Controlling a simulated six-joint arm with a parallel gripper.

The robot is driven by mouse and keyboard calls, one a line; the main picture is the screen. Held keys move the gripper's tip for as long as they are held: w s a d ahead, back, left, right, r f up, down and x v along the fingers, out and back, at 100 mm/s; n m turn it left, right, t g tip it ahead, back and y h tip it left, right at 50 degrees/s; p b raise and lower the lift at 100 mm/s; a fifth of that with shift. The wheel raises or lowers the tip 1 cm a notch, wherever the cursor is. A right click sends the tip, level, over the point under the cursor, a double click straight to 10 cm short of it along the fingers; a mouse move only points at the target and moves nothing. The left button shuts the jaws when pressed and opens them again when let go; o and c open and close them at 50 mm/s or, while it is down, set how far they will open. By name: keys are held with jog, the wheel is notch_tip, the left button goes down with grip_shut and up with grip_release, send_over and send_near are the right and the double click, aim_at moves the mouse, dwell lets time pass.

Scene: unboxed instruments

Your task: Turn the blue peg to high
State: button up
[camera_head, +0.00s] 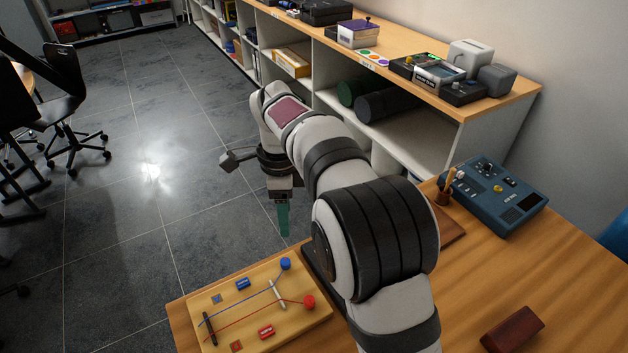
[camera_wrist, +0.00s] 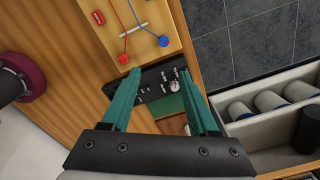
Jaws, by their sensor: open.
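The blue peg (camera_head: 285,264) is a round blue knob at the far right corner of a pale wooden board (camera_head: 232,319). A blue string runs from it over a light bridge toward a dark bar. The blue peg also shows in the wrist view (camera_wrist: 164,41), above and ahead of the fingertips. A red peg (camera_head: 308,302) with a red string sits beside it. My gripper (camera_head: 284,232) points down with teal fingers. In the wrist view my gripper (camera_wrist: 159,74) is open, with nothing held, apart from the blue peg. I cannot read any "high" mark.
A black panel with a knob (camera_wrist: 173,86) shows between my fingers in the wrist view. A blue instrument box (camera_head: 494,196) and a dark red block (camera_head: 512,330) are on the table at right. A shelf (camera_head: 440,105) holding instruments stands behind.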

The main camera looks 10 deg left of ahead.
aim_at(285, 262)
jog(key=f, duration=1.1)
jog(key=a+f, duration=0.1)
jog(key=f, duration=0.4)
jog(key=shift+w+a+f, duration=0.1)
jog(key=shift+w+f, duration=0.05)
jog(key=shift+f, duration=0.1)
grip_shut()
